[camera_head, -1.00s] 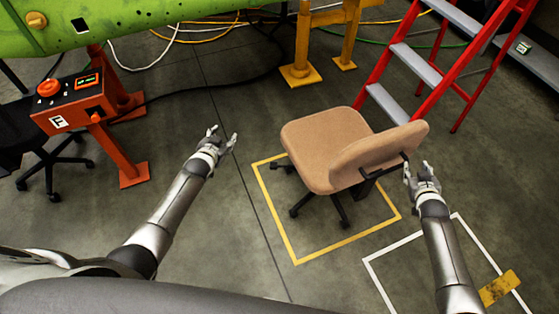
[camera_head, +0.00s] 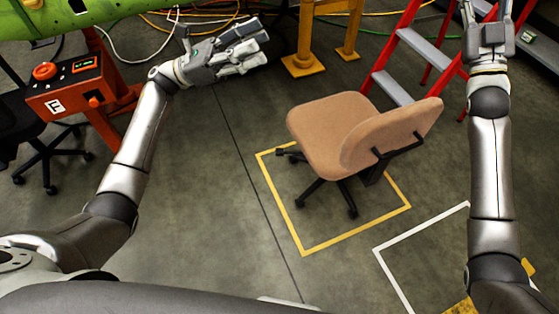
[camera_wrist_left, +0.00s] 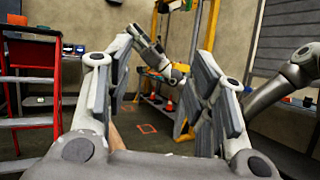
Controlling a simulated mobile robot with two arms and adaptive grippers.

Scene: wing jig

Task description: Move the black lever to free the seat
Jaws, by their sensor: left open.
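A tan office chair (camera_head: 330,132) on a black wheeled base stands in a yellow floor square. A black bar (camera_head: 400,146) shows at its backrest; I cannot tell whether it is the lever. The space under the seat is mostly hidden. My left gripper (camera_head: 258,46) is raised up and left of the chair, open, empty and apart from it. Its spread fingers also show in the left wrist view (camera_wrist_left: 160,80). My right gripper (camera_head: 487,10) is up and right of the chair, fingers apart, tips at the picture's top edge, with nothing seen between them.
A red stepladder (camera_head: 408,40) stands behind the chair. An orange control box (camera_head: 65,90) and a black chair (camera_head: 15,130) are at the left. A green panel (camera_head: 65,18), yellow stands (camera_head: 303,50) and cables lie at the back. Floor left of the tan chair is clear.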

